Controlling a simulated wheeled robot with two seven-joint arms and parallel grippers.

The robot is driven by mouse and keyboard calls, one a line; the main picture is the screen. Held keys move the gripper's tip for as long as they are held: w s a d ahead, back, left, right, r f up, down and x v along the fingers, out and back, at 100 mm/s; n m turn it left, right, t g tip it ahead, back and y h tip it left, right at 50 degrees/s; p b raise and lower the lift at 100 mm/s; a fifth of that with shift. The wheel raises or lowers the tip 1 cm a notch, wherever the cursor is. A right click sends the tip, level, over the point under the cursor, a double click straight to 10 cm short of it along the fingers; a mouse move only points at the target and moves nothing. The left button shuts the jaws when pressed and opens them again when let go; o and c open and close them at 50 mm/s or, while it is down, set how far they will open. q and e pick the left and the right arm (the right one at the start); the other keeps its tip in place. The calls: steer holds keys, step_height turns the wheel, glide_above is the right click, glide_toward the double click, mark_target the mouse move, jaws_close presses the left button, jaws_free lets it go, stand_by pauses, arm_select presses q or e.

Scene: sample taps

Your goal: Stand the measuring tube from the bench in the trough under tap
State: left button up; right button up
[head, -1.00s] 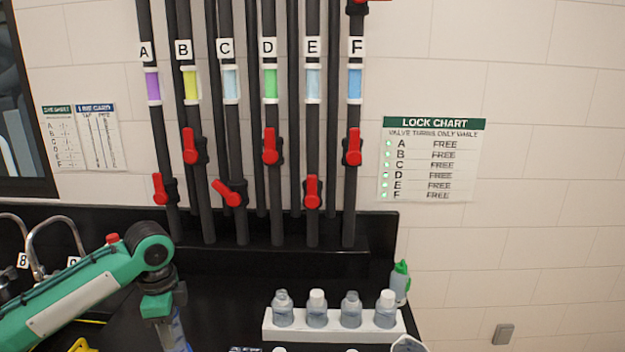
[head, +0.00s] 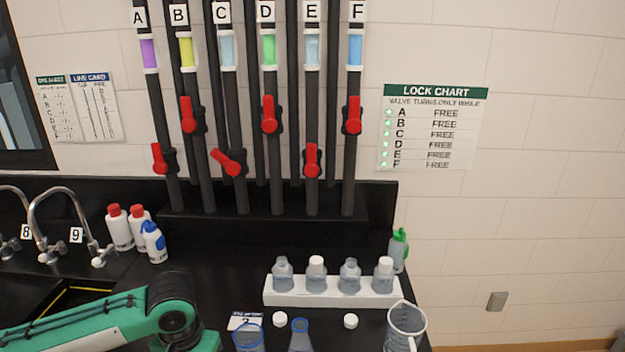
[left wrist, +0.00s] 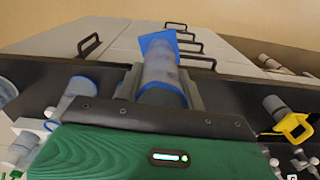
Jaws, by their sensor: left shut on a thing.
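In the left wrist view my left gripper (left wrist: 163,92) is shut on the measuring tube (left wrist: 162,68), a clear grey tube with a blue angular foot (left wrist: 158,40) and a blue band near the jaws. In the head view only my left arm shows at the lower left; its jaws and the tube are out of frame. Black pipes with taps A to F come down the wall into a black trough-like ledge (head: 260,230) at the back of the bench. Red levers include tap A's (head: 160,158) and tap D's (head: 269,114). My right gripper is not in view.
A white rack (head: 333,292) of bottles stands before the trough. A jug (head: 405,325), blue-rimmed glassware (head: 300,336) and loose white caps (head: 351,321) are at the front. Bottles (head: 120,228) stand beside sink tap 9.

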arm_select(q)
steer(key=shift+s+d+f+n, duration=0.3)
steer(key=shift+s+n, duration=0.3)
steer(key=shift+s, duration=0.05)
